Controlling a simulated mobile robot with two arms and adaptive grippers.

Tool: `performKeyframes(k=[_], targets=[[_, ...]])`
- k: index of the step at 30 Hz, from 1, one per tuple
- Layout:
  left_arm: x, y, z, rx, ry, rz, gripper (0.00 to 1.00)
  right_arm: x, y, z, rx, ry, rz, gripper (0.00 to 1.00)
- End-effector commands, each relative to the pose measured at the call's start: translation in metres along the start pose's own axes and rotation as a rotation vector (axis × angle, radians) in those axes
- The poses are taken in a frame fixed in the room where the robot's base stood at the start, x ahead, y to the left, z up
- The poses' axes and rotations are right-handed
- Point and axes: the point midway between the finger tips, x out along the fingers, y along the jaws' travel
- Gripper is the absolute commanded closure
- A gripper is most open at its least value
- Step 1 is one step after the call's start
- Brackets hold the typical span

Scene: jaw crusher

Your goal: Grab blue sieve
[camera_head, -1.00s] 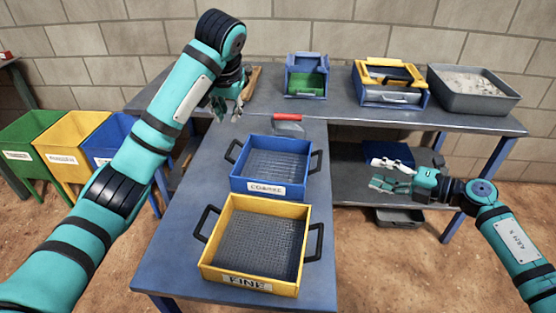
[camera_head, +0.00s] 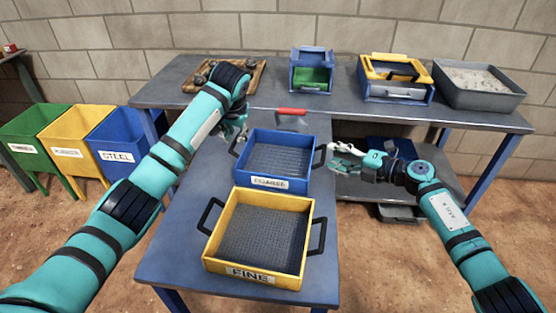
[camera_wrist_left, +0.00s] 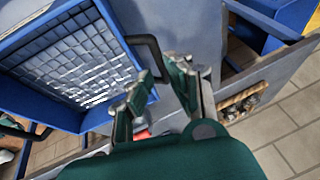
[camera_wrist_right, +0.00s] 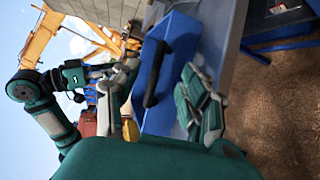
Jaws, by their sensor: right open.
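The blue sieve (camera_head: 245,180), labelled COARSE, sits on the front table behind the yellow FINE sieve (camera_head: 213,262). It has a black handle on each side. My left gripper (camera_head: 240,130) is at its left handle. In the left wrist view the jaws (camera_wrist_left: 158,76) are open, with the handle (camera_wrist_left: 150,48) just ahead of and between the fingertips. My right gripper (camera_head: 337,156) is beside the right handle. In the right wrist view its open fingers (camera_wrist_right: 160,75) lie either side of the handle (camera_wrist_right: 155,75); whether they touch it is unclear.
A red-handled tool (camera_head: 291,118) lies behind the blue sieve. The back table holds a wooden tray (camera_head: 258,76), a blue box with green inside (camera_head: 311,75), a yellow-and-blue box (camera_head: 397,90) and a grey tub (camera_head: 480,100). Coloured bins, including STEEL (camera_head: 118,140), stand left.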

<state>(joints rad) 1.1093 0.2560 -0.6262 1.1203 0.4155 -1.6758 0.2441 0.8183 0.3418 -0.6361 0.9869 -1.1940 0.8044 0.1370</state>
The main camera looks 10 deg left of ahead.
Motion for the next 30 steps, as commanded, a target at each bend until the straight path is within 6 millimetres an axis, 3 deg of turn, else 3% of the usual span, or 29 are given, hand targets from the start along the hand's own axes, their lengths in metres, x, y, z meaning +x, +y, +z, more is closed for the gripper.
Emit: performKeyframes(k=[3,9,20,24,30], targets=[[0.02,0.0,0.001,-0.001,-0.003,-0.001,0.83,0.021,0.001,-0.001,0.002,0.001,0.002,0.55],[0.039,0.001,0.0,0.0,-0.001,0.001,0.83,0.039,0.001,0.0,0.002,0.0,0.001,0.55],[0.043,0.0,0.0,0.0,0.0,0.001,0.83,0.043,0.0,0.0,0.0,0.0,0.0,0.55],[0.043,0.0,0.0,0.0,0.0,0.001,0.99,0.043,0.0,0.0,0.0,0.0,0.0,0.71],[0.043,0.001,0.0,0.0,0.0,0.001,1.0,0.043,0.001,0.0,0.0,0.001,0.001,0.97]])
